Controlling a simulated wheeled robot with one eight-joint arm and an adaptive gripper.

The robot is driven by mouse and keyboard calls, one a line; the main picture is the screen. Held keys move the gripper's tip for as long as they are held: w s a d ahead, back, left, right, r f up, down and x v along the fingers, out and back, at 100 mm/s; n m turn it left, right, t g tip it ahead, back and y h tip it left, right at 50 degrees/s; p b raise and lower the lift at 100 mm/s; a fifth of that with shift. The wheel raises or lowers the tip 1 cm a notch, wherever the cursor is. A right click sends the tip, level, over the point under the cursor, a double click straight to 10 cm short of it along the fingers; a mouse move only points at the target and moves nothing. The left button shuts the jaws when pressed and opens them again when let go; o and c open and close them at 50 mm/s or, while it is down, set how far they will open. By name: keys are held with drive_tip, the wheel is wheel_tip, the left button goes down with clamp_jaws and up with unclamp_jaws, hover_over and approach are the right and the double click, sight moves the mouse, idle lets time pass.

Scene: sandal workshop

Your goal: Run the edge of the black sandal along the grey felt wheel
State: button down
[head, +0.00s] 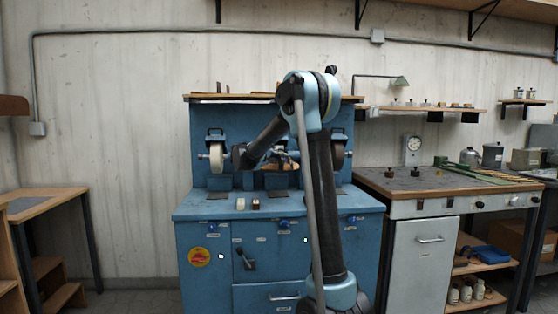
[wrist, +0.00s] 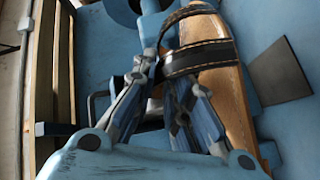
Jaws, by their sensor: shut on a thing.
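My gripper (wrist: 165,72) is shut on the black strap (wrist: 205,57) of a sandal in the wrist view. In the head view my gripper (head: 281,159) is small and partly behind my arm, at the middle of the blue machine. A pale cream wheel (head: 216,158) is mounted at the machine's left. A darker wheel (head: 338,156) at its right is partly behind my arm. I cannot tell which is the grey felt wheel, or whether the sandal touches one.
The blue machine (head: 205,207) has a ledge with small blocks (head: 256,204) on it. A workbench (head: 405,181) with a gauge (head: 412,147) stands at the right. A wooden table (head: 50,194) stands at the left. The floor between table and machine looks clear.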

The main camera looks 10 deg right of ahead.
sight(290, 157)
drive_tip(key=shift+d, duration=0.2)
idle(0.3)
drive_tip(key=shift+d, duration=0.3)
drive_tip(key=shift+d, duration=0.55)
idle(0.3)
drive_tip(key=shift+w+d+f, duration=0.1)
drive_tip(key=shift+d, duration=0.25)
drive_tip(key=shift+d, duration=0.3)
drive_tip(key=shift+w+d, duration=0.25)
drive_tip(key=shift+d, duration=0.65)
idle(1.0)
drive_tip(key=shift+w, duration=0.25)
idle(1.6)
drive_tip(key=shift+w+d, duration=0.15)
drive_tip(key=shift+d, duration=0.7)
drive_tip(key=shift+w+d, duration=0.1)
drive_tip(key=shift+d, duration=0.75)
